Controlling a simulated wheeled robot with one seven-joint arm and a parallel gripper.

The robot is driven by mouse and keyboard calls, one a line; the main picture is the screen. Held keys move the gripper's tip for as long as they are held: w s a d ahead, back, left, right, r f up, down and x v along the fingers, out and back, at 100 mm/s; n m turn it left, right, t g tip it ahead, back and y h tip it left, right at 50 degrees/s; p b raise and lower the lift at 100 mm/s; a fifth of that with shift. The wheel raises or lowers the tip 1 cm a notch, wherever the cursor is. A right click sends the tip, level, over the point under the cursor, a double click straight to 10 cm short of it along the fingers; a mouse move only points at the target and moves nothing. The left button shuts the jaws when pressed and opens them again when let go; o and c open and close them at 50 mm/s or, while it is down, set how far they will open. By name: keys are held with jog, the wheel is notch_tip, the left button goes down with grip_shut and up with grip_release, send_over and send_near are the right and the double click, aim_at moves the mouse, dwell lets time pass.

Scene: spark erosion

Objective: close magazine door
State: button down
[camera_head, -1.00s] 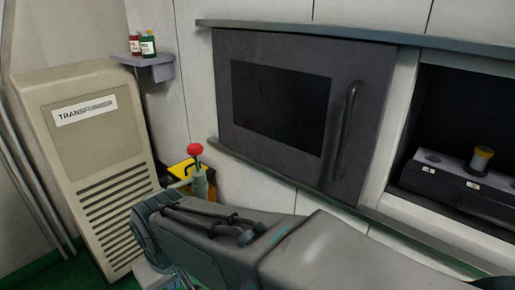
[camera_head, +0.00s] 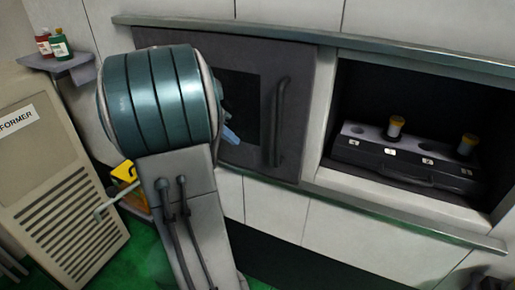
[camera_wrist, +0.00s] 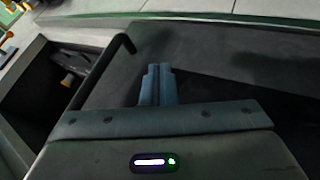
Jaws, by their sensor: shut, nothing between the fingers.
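The magazine door (camera_head: 295,105) is a dark sliding panel with a window and an upright bar handle (camera_head: 277,122). It stands to the left of the magazine opening (camera_head: 350,90), which is uncovered. My gripper (camera_head: 231,136) is in front of the door, left of the handle, partly hidden by my arm. In the wrist view its two blue fingers (camera_wrist: 158,70) are together and empty, over the door face (camera_wrist: 205,60). The handle (camera_wrist: 103,72) is apart from the fingers, to their left. I cannot tell whether the fingertips touch the door.
A black magazine rack (camera_head: 400,160) with yellow-topped holders sits inside the opening. Rails run above (camera_head: 400,52) and below (camera_head: 400,222) the door. A beige transformer cabinet (camera_head: 60,185) and a small shelf (camera_head: 60,66) with bottles stand at the left.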

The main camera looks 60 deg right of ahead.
aim_at(266, 156)
jog(key=p+x, duration=0.2)
jog(key=x, duration=0.8)
jog(key=shift+s+d+p, duration=0.1)
jog(key=shift+s+p, duration=0.05)
jog(key=shift+p, duration=0.15)
jog(key=shift+s+d+r+p, duration=0.1)
jog(key=shift+s+r+p, duration=0.2)
jog(key=shift+s, duration=0.3)
jog(key=shift+s+r+p, duration=0.15)
jog(key=shift+s+p, duration=0.2)
jog(key=shift+s, duration=0.85)
